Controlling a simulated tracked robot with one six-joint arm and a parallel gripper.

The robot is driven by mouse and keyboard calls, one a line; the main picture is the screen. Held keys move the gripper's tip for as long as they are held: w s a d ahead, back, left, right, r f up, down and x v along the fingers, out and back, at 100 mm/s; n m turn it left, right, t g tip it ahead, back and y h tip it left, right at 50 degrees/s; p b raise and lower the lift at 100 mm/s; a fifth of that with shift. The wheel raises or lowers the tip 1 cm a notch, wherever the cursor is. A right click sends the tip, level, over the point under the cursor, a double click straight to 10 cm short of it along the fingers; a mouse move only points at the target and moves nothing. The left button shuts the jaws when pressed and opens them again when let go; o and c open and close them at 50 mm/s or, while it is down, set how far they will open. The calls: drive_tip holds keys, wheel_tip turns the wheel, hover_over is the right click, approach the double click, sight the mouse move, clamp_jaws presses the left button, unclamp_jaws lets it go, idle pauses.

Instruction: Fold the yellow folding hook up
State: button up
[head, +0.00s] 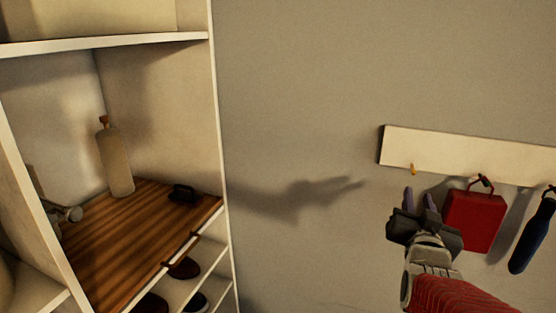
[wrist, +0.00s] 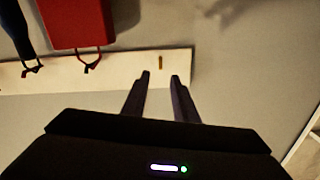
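The small yellow hook (head: 412,169) is on the white wall board (head: 450,153), near its left end in the head view. It also shows in the wrist view (wrist: 160,62), where the picture is turned over and the hook lies just beyond my fingertips. Nothing hangs on it. My gripper (head: 420,194) is just below the hook in the head view, fingers pointing up. In the wrist view my gripper (wrist: 160,76) is open, with a gap between its two fingers, and it is empty. I cannot tell whether a finger touches the hook; it looks apart.
A red bag (head: 474,220) hangs from a dark hook right of my gripper, and a dark blue bottle (head: 532,235) hangs farther right. A shelf unit with a wooden shelf (head: 140,235) stands at the left, holding a bottle (head: 115,160). The wall between is bare.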

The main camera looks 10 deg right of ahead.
sight(414, 173)
drive_tip(key=shift+x, duration=6.85)
drive_tip(key=shift+d, duration=0.1)
drive_tip(key=shift+c, duration=0.2)
clamp_jaws()
drive_tip(key=shift+s, duration=0.1)
drive_tip(key=shift+d, duration=0.2)
drive_tip(key=shift+a, duration=0.1)
